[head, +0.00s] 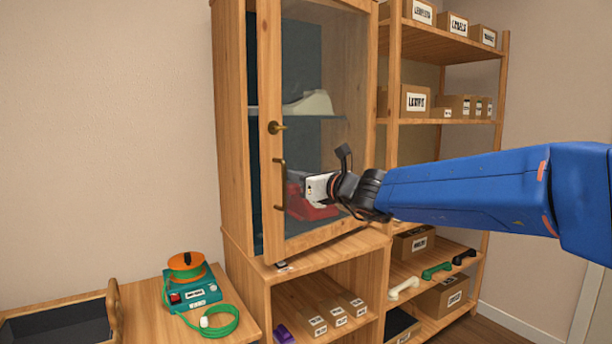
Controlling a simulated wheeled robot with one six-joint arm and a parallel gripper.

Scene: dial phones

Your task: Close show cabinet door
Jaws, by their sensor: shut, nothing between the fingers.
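The show cabinet (232,130) is a tall wooden case on a lower shelf unit. Its door (268,205) has a wooden frame, a glass pane, a brass knob (276,127) and a vertical handle (280,183). The door stands ajar, with a dark gap along its left side. Through the glass I see a red phone (308,208) low down and a pale object (308,104) on a glass shelf. My gripper (312,188) is shut and empty, in front of the glass to the right of the handle. I cannot tell if it touches the pane.
Right of the cabinet is an open shelf rack (437,45) with labelled boxes and handsets. Below the cabinet are small boxes (313,322) and a purple object (283,333). At lower left, a table holds a teal device (192,293) with green cord and a dark tray (60,325).

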